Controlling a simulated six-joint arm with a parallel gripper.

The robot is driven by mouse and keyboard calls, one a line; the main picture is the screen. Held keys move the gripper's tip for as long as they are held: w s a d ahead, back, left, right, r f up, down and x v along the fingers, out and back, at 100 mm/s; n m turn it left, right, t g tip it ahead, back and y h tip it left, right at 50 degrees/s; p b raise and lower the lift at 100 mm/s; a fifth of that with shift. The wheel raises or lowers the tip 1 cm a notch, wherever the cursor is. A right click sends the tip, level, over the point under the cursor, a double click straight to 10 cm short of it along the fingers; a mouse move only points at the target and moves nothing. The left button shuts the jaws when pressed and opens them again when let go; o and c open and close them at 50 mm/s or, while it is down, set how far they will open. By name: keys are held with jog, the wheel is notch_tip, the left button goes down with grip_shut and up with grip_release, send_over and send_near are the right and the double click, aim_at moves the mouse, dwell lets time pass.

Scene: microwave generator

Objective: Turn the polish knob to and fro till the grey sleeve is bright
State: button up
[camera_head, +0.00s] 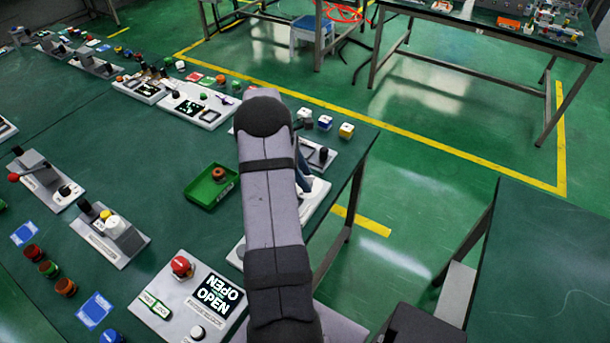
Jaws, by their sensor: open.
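My arm (272,200) rises from the bottom centre and covers part of the bench. My gripper is hidden behind it, so I cannot see its fingers or what they are near. Pale panels (317,196) show partly at the arm's right edge, with a dark upright part on them that I cannot identify. I cannot make out a polish knob or a grey sleeve for certain; either may be behind the arm.
The green bench holds a green tray (206,193) with a brown-red round piece (218,174) in it. A red button panel (170,300) reads OPEN beside the arm. Bare bench lies around the tray.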

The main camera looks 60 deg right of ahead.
jog(key=shift+s+f, duration=0.1)
jog(key=shift+f, duration=0.15)
jog(key=c, duration=1.1)
jog(key=shift+o, duration=0.2)
jog(key=m, duration=0.2)
jog(key=m+y, duration=0.1)
jog(key=m, duration=0.1)
jog(key=m+y, duration=0.1)
jog(key=m, duration=0.1)
jog(key=shift+d, duration=0.3)
jog(key=m+y+b, duration=0.1)
jog(key=m, duration=0.2)
jog(key=shift+d+m+y, duration=0.1)
jog(key=shift+m+y, duration=0.2)
jog(key=shift+m, duration=0.1)
jog(key=shift+d+m+y, duration=0.1)
jog(key=shift+m+y, duration=0.4)
jog(key=shift+m, duration=1)
jog(key=shift+b, duration=0.3)
